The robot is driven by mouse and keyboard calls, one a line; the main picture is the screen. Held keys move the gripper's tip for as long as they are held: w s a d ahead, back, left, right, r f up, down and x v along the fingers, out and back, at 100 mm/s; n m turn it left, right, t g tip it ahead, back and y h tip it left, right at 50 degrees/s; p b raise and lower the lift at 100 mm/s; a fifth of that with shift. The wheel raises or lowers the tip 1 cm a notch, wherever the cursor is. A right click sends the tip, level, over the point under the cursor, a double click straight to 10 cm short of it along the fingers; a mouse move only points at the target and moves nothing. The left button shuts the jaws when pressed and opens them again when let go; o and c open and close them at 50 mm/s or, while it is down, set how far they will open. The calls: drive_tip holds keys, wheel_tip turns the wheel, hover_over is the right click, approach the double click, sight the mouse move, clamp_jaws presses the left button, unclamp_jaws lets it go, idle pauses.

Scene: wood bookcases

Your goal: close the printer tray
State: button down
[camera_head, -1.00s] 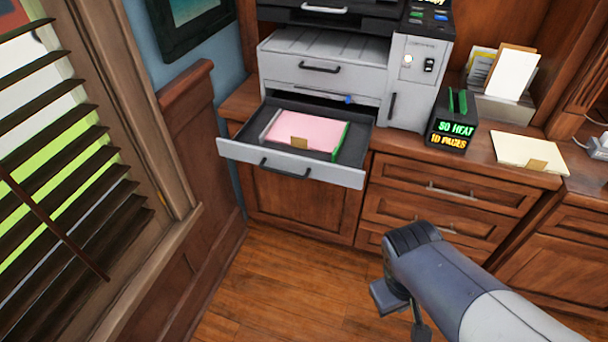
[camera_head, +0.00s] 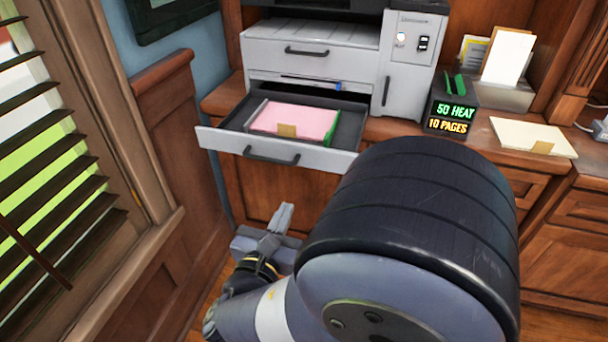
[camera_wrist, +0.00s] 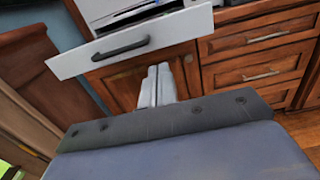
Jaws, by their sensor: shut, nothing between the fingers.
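The printer (camera_head: 310,55) is light grey and stands on the wooden counter. Its lower tray (camera_head: 232,139) is pulled out toward me and holds pink paper with a green guide at the right. A dark bar handle (camera_head: 271,155) is on the tray front; the handle also shows in the wrist view (camera_wrist: 121,50). My gripper (camera_head: 284,212) is below and in front of the tray front, apart from it. In the wrist view my gripper (camera_wrist: 160,72) has its two fingers together, with nothing held, just below the tray front (camera_wrist: 178,28).
A paper holder (camera_head: 496,92) and a cream envelope (camera_head: 533,138) are farther right. Wooden drawers are below. A wall and window blinds (camera_head: 45,170) bound the left side.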

sight(308, 159)
drive_tip(key=b+x, duration=0.2)
drive_tip(key=x, duration=1.2)
drive_tip(key=shift+a, duration=0.1)
